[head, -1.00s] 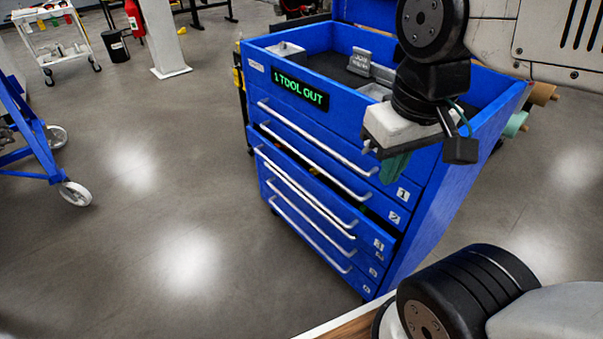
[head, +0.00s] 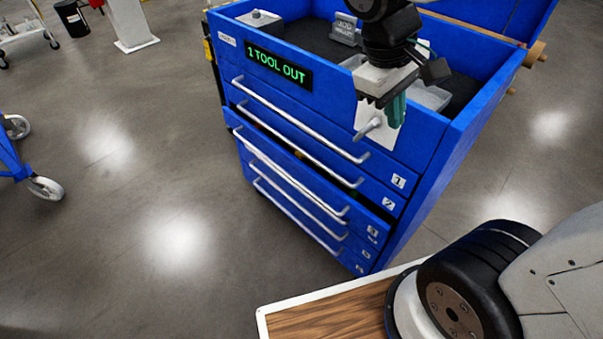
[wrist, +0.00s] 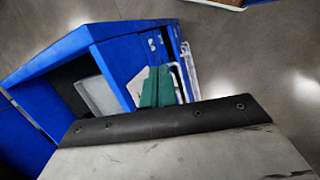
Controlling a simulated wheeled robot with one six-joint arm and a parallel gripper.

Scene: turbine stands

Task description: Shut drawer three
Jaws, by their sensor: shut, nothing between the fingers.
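The blue tool cabinet (head: 428,185) stands ahead in the head view, with numbered drawers and long silver handles. Drawer three (head: 358,222) sticks out a little past the drawers above it, with a dark gap along its top edge. Drawers one (head: 398,180) and two (head: 388,203) look flush. My gripper (head: 396,112) points down by the cabinet's upper front right corner, above drawer three and apart from it. Its teal fingers are together and empty; they also show in the wrist view (wrist: 158,88). Drawer three's inside is mostly hidden.
A green-lettered display (head: 278,65) reads "1 TOOL OUT". A white plate with a knob (head: 368,128) is at the upper front, beside my fingers. A wood-topped surface with a white edge (head: 325,318) lies at the bottom. Open floor (head: 150,250) lies left of the cabinet.

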